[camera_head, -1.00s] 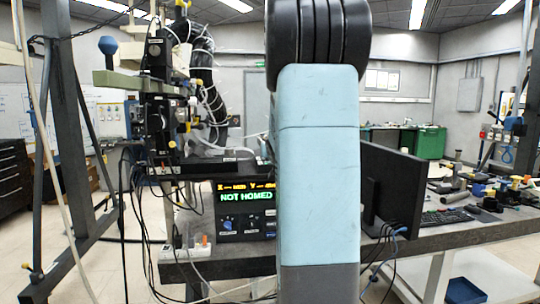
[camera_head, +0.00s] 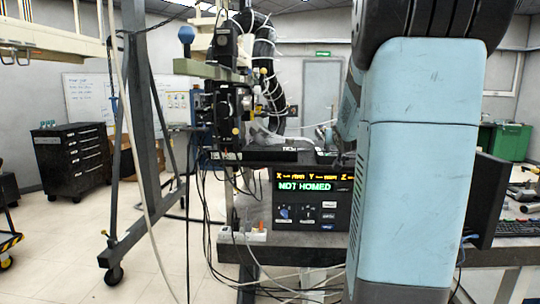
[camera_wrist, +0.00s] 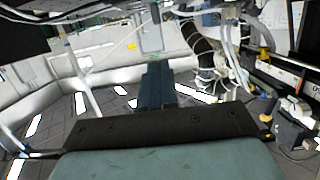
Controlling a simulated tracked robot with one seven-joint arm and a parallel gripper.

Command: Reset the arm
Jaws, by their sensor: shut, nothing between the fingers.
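My arm, with light blue links and a black joint, stands large right of centre in the head view (camera_head: 420,180). A second blue link shows behind its left side. My gripper (camera_wrist: 158,70) shows in the wrist view as a narrow dark teal piece beyond a black bar, its fingers together with nothing between them. In the head view my gripper is not seen. The control panel (camera_head: 312,200) with a lit display reading NOT HOMED sits left of my arm, partly covered by it.
A cabled machine column (camera_head: 228,110) stands left of the panel. A dark steel frame leg on a caster (camera_head: 150,150) is farther left. A black drawer cabinet (camera_head: 72,160) stands behind it. The workbench (camera_head: 510,257) and a monitor (camera_head: 485,200) are right. Open floor shows at lower left.

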